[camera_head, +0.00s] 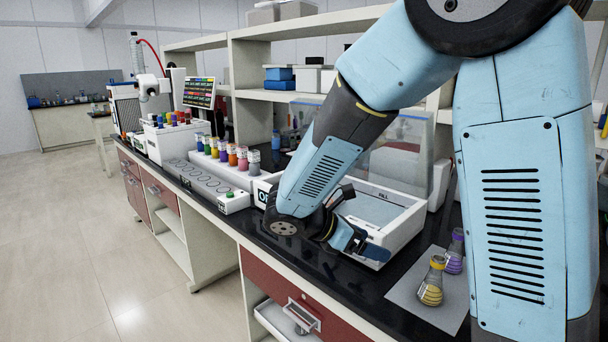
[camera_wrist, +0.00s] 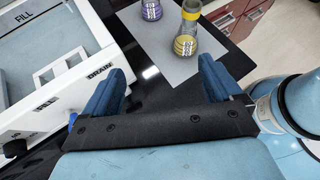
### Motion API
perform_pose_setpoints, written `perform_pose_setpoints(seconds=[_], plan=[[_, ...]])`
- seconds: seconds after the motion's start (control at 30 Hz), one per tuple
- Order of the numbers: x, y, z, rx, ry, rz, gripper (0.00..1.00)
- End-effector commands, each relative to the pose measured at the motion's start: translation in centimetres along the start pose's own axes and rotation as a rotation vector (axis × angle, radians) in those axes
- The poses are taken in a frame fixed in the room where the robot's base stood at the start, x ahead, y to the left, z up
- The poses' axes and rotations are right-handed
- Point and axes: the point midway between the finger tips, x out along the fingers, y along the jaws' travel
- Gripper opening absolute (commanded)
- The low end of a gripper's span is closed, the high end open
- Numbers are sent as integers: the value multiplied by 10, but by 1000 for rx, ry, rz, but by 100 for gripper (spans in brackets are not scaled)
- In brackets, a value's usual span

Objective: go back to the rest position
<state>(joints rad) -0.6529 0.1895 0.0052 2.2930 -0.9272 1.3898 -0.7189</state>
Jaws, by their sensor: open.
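My gripper (camera_wrist: 158,90) is open and empty, its two blue fingers spread apart in the wrist view. In the head view my gripper (camera_head: 368,246) is low over the black bench top, in front of a white tray unit, with the arm bent down to it. Between and beyond the fingers in the wrist view, a yellow-banded flask (camera_wrist: 187,35) and a purple-banded flask (camera_wrist: 152,10) stand upright on a grey mat. The same yellow flask (camera_head: 431,281) and purple flask (camera_head: 455,251) show in the head view, right of the gripper and apart from it.
The white tray unit (camera_head: 407,222) marked FILL is close beside my gripper; the wrist view also shows its DRAIN label (camera_wrist: 101,69). The grey mat (camera_head: 408,300) lies near the bench edge. A row of coloured-label bottles (camera_head: 232,156) stands left. Shelves (camera_head: 330,98) rise behind.

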Motion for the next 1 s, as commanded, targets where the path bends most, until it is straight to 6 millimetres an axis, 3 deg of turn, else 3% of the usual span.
perform_pose_setpoints(seconds=[0.1,0.43,1.0], plan=[[11,-24,20,172,117,-51,92],[24,-83,54,655,412,-187,92],[8,-162,93,1530,875,-393,92]])
